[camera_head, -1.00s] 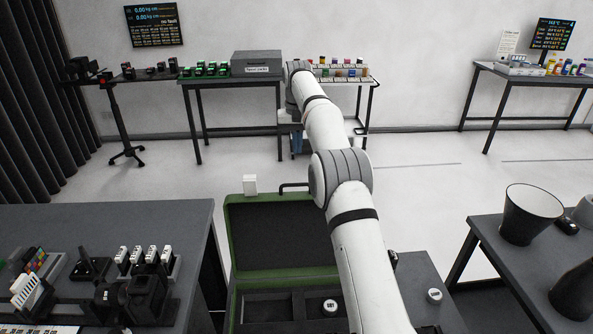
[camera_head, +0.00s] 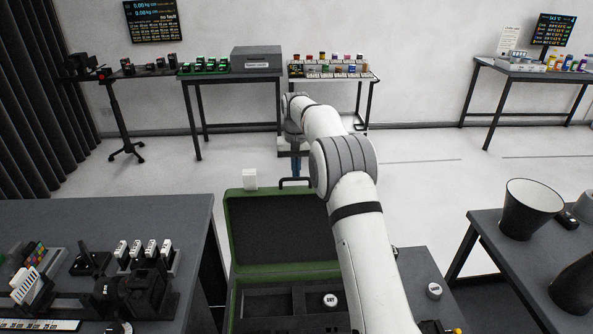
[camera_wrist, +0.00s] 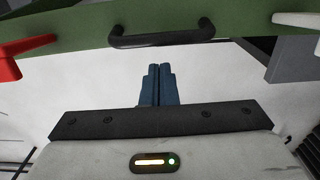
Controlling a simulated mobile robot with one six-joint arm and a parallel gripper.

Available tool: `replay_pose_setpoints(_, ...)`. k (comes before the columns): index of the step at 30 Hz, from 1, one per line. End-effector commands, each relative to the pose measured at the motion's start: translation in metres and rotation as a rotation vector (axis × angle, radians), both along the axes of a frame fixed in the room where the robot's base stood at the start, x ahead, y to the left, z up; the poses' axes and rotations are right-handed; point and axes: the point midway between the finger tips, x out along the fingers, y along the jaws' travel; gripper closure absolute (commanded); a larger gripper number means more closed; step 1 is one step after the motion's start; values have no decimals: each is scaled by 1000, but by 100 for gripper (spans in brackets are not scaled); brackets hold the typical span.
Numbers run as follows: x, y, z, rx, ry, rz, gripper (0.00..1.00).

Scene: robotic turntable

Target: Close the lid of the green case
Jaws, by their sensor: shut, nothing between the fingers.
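The green case (camera_head: 232,230) stands open in front of me, its lid (camera_head: 280,230) raised at the back with the dark lining facing me. A black handle (camera_head: 296,181) sits on the lid's top edge, and it also shows in the wrist view (camera_wrist: 162,37). My gripper (camera_head: 295,168) points down on the far side of the lid, close to the handle. Its blue fingers (camera_wrist: 157,72) are together and empty in the wrist view. A gap shows between fingertips and handle there. My arm covers the right part of the lid and case.
A white latch (camera_head: 250,179) stands on the lid's top left; a red latch (camera_wrist: 20,57) shows in the wrist view. A round labelled object (camera_head: 330,300) lies in the case. Tables with equipment (camera_head: 150,205) and dark cones (camera_head: 530,210) flank it. Floor behind is clear.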

Motion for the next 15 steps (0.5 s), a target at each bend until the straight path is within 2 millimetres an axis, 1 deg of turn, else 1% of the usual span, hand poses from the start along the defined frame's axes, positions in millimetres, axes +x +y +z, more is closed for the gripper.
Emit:
replay_pose_setpoints(3, -10, 0, 5, 0, 0, 0, 100)
replay_pose_setpoints(6, -15, 0, 6, 0, 0, 0, 100)
replay_pose_setpoints(15, -20, 0, 6, 0, 1, 0, 100)
